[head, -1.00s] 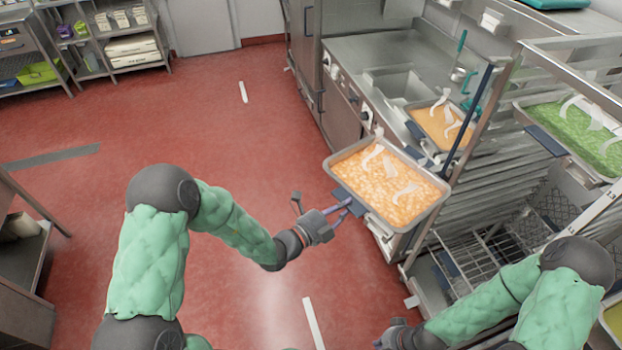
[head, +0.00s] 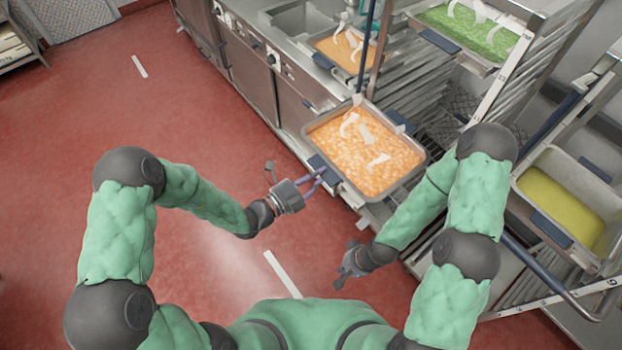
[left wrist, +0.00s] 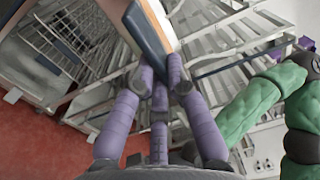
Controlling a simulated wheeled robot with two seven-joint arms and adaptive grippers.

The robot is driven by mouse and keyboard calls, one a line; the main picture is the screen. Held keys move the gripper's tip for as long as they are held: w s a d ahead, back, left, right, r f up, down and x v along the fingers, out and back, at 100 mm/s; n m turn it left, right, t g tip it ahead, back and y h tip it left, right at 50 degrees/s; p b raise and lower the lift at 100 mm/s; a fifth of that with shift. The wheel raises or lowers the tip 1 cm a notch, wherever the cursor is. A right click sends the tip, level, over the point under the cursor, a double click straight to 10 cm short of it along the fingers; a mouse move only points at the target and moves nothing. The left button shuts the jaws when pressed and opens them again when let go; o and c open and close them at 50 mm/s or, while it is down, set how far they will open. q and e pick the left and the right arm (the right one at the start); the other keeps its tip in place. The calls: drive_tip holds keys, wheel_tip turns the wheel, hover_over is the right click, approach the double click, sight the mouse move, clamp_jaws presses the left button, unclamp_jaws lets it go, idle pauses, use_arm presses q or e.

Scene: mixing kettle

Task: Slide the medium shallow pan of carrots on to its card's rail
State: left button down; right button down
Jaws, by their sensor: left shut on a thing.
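The shallow pan of orange carrot pieces (head: 340,158) is level at the front of a rack, with pale wisps above it. My left gripper (head: 319,177) is shut on the dark blue handle (head: 325,166) at its left edge. In the left wrist view, my left gripper's purple fingers (left wrist: 160,75) close on that blue handle (left wrist: 148,28). My right gripper (head: 343,279) is below the pan, over the floor, apart from it; its fingers are too small to read. Whether the pan's edges rest on a rail is hidden, and I cannot make out its card.
Another orange pan (head: 340,50) sits behind, near the counter. A green pan (head: 462,38) is high on the rack (head: 500,95), and a deep pan of yellow-green food (head: 565,205) is at right. A dark upright post (head: 369,45) stands behind the carrot pan. The red floor at left is clear.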

sight(330, 167)
use_arm(q)
drive_tip(key=x, duration=0.2)
drive_tip(key=shift+w+d+r+b, duration=0.15)
drive_tip(key=shift+w+b, duration=0.1)
drive_tip(key=shift+b, duration=0.15)
drive_tip(key=shift+w, duration=0.1)
drive_tip(key=shift+w+d+r+p, duration=0.1)
drive_tip(key=shift+d+p, duration=0.15)
drive_tip(key=shift+p, duration=0.45)
drive_tip(key=shift+x, duration=5.65)
drive_tip(key=shift+d, duration=0.1)
